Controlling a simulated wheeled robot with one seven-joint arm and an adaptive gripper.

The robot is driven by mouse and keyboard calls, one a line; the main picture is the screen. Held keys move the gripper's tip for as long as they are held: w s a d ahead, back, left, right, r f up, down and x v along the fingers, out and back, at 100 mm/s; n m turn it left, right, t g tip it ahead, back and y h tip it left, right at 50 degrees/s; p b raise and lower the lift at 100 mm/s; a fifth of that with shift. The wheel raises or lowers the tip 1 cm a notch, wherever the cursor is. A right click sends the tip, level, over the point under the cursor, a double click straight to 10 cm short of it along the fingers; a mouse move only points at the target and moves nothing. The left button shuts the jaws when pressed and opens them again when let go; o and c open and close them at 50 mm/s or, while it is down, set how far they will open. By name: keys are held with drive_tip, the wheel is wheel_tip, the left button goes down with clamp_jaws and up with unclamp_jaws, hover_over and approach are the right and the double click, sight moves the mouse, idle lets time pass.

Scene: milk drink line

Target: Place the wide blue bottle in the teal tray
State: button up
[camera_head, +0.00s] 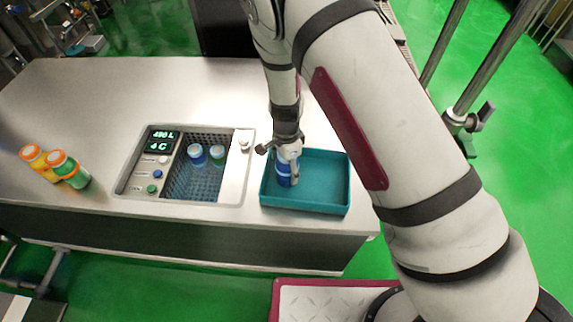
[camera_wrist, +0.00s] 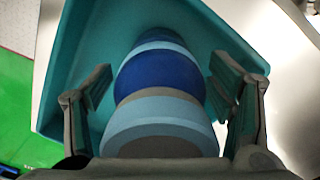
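The wide blue bottle (camera_head: 284,170) stands at the left side of the teal tray (camera_head: 322,208), looking roughly upright. My gripper (camera_head: 289,160) is above it and hides its upper part in the head view. In the wrist view, the bottle (camera_wrist: 160,82), with dark blue, light blue and grey bands, lies between the two fingers of my gripper (camera_wrist: 162,88). The fingers are spread, with narrow gaps showing beside the bottle, so the gripper looks open around it. The tray (camera_wrist: 80,35) shows behind it. Exact contact between the bottle and tray floor is hidden.
A sunken basket (camera_head: 180,185) left of the tray holds a blue-capped bottle (camera_head: 197,155) and a green bottle (camera_head: 217,155). A control panel (camera_head: 158,160) adjoins it. The tray's right part is clear.

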drive_tip(key=shift+r, duration=0.1)
wheel_tip(320, 180, up, 12)
drive_tip(key=shift+r, duration=0.25)
drive_tip(key=s+d+r+n+t+y, duration=0.1)
drive_tip(key=s+d+r+n, duration=0.2)
drive_tip(key=r, duration=0.4)
drive_tip(key=s+d+r+n, duration=0.1)
drive_tip(key=s+d+r, duration=0.1)
drive_tip(key=d+r, duration=0.35)
drive_tip(key=s+d+r+n+t+y, duration=0.1)
drive_tip(key=s+d+r+n, duration=0.15)
drive_tip(key=r, duration=0.65)
drive_tip(key=s+d+r+n+t+h, duration=0.1)
drive_tip(key=s+d+r+n, duration=0.2)
drive_tip(key=s+d, duration=0.2)
drive_tip(key=s+d+r+n+t+h, duration=0.1)
drive_tip(key=s+d+r+n+t, duration=0.1)
drive_tip(key=s, duration=0.8)
drive_tip(key=d+r+n, duration=0.1)
drive_tip(key=d+r, duration=0.1)
drive_tip(key=d, duration=0.1)
drive_tip(key=shift+s, duration=0.35)
drive_tip(key=shift+d, duration=0.1)
drive_tip(key=shift+c, duration=0.5)
